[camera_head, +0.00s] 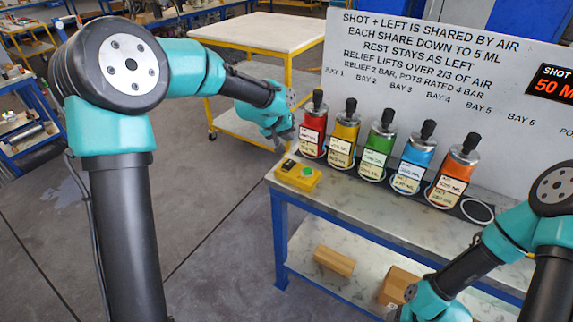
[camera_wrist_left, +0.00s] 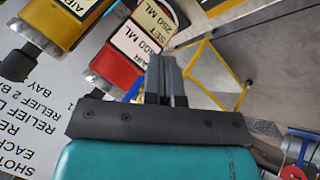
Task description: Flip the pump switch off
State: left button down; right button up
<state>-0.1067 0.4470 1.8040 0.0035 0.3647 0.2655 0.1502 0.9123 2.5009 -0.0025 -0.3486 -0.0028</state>
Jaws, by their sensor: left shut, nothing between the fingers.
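A yellow pump box (camera_head: 297,174) sits on the left front corner of the marble-topped bench, with a dark switch part at its left and a green round button at its right. I cannot tell the switch's position. My left gripper (camera_head: 287,138) is behind and above the box, left of the red vessel, and apart from the box. In the left wrist view its fingers (camera_wrist_left: 166,80) are shut together with nothing between them. The box does not show clearly in that view. My right arm comes in at the lower right; its fingers are out of frame.
Red (camera_head: 313,130), yellow (camera_head: 344,139), green (camera_head: 378,148), blue (camera_head: 411,161) and orange (camera_head: 452,174) vessels stand in a row before a white sign board (camera_head: 440,75). An empty ring (camera_head: 477,210) follows. Wooden blocks (camera_head: 334,261) lie on the lower shelf.

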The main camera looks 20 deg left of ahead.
aim_at(286, 163)
pick_arm(q)
jog(key=shift+s+a+f, duration=0.1)
jog(key=shift+s+f, duration=0.05)
jog(key=shift+f, duration=1)
jog(key=shift+s+f, duration=0.2)
jog(key=shift+f, duration=0.9)
jog(key=shift+s+a+f, duration=0.1)
jog(key=shift+s+f, duration=0.05)
jog(key=shift+f, duration=1)
jog(key=shift+s+f, duration=0.1)
jog(key=shift+f, duration=0.6)
jog(key=shift+r, duration=0.15)
jog(key=shift+r, duration=0.6)
jog(key=shift+w+d+r, duration=0.1)
jog(key=shift+w+r, duration=0.15)
jog(key=shift+r, duration=1)
jog(key=shift+w+d+r, duration=0.1)
jog(key=shift+w+r, duration=0.1)
jog(key=shift+r, duration=1.05)
